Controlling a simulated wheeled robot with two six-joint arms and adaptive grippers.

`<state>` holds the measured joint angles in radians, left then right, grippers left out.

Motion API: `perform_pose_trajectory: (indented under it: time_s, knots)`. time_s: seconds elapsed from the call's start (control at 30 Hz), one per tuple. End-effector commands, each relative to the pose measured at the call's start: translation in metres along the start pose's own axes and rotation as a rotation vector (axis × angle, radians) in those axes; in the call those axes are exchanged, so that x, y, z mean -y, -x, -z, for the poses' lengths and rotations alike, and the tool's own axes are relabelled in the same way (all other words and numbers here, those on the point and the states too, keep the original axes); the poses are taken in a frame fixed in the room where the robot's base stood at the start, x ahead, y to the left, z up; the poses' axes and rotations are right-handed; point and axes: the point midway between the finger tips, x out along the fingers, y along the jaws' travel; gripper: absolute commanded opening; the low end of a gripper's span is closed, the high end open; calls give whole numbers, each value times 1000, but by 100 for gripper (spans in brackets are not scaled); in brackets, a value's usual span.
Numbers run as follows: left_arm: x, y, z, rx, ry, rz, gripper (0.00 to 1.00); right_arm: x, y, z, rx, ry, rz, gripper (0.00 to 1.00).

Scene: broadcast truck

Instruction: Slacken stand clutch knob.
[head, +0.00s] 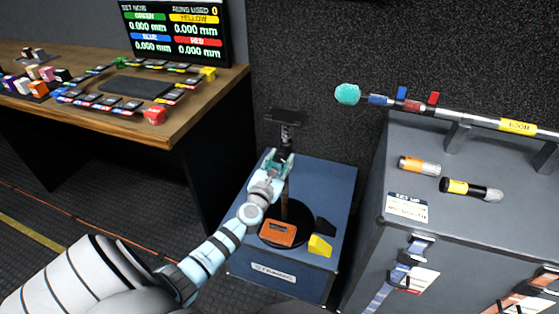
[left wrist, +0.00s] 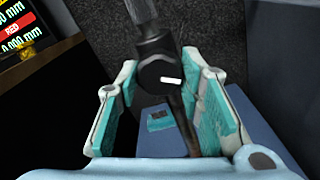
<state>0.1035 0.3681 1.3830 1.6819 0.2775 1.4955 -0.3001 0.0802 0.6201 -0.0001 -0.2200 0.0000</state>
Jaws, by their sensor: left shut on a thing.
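The stand rises from a round black base (head: 300,235) on a blue case, with a dark flat plate (head: 284,117) at its top. Its black clutch knob (left wrist: 160,72), with a white mark, is on the pole collar in the left wrist view. My left gripper (head: 279,162) is at the collar, its teal-padded fingers on either side of the knob and shut on it. In the head view the gripper hides most of the knob. The lower pole (left wrist: 182,120) runs down between the fingers. My right gripper is not in view.
The blue case (head: 335,185) carries an orange device (head: 278,233) and a yellow block (head: 320,246) near the base. A wooden desk (head: 190,125) with a monitor (head: 178,30) stands left. A grey cabinet (head: 380,240) with a boom pole (head: 470,117) stands close on the right.

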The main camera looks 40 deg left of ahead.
Motion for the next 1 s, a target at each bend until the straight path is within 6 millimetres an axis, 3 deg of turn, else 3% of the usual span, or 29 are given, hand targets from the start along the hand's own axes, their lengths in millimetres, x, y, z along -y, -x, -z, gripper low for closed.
perform_pose_trajectory:
  time_s: [0.37, 0.4, 0.5, 0.83, 1.0]
  knots:
    - [0, 1, 2, -3, 4, 1, 6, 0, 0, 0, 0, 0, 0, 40]
    - [0, 1, 2, -3, 4, 1, 39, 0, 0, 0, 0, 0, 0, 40]
    - [0, 0, 1, -2, 4, 1, 55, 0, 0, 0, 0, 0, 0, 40]
    - [0, 2, 1, -1, 3, 0, 55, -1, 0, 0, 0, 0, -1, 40]
    - [0, 32, 1, -1, 3, 3, 55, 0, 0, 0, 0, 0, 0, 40]
